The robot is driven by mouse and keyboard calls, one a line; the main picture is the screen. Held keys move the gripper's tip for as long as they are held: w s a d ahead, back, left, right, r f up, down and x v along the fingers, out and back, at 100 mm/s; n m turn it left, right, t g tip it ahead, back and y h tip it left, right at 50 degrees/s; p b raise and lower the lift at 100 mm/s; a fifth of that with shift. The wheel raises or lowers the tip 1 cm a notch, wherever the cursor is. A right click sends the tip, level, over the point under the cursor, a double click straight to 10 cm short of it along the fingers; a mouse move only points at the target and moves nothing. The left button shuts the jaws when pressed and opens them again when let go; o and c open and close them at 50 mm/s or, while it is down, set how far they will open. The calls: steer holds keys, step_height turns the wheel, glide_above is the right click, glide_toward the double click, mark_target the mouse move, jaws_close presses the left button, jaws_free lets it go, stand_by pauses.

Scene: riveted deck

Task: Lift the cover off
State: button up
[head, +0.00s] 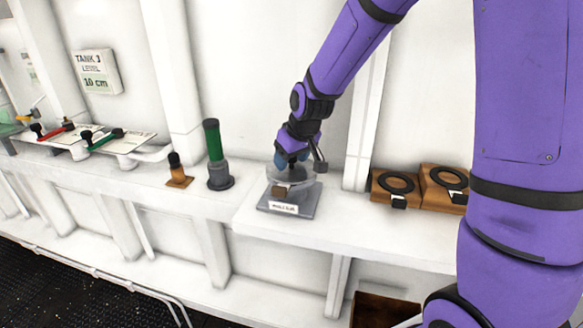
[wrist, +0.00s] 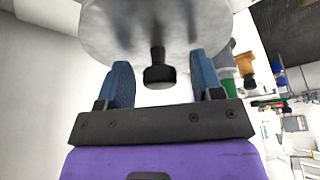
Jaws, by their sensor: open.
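The cover (head: 303,174) is a clear, shallow dome on a grey labelled base (head: 289,209) on the white shelf. A brown item (head: 282,190) shows low at its front. In the wrist view the cover (wrist: 120,22) is a pale round disc with a black knob (wrist: 158,73). My gripper (head: 287,158) is above the cover in the head view and hides the knob there. In the wrist view my gripper (wrist: 160,68) is open, with one blue finger on each side of the knob and a gap to both. I cannot tell exactly how deep the knob sits between them.
Wooden blocks with black rings (head: 396,183) are to the right. Levers (head: 104,140) are farther left. The wall is close behind; the shelf just right of the base is bare.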

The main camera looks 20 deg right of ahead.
steer(key=c, duration=1)
steer(key=shift+c, duration=0.2)
steer(key=shift+r, duration=0.15)
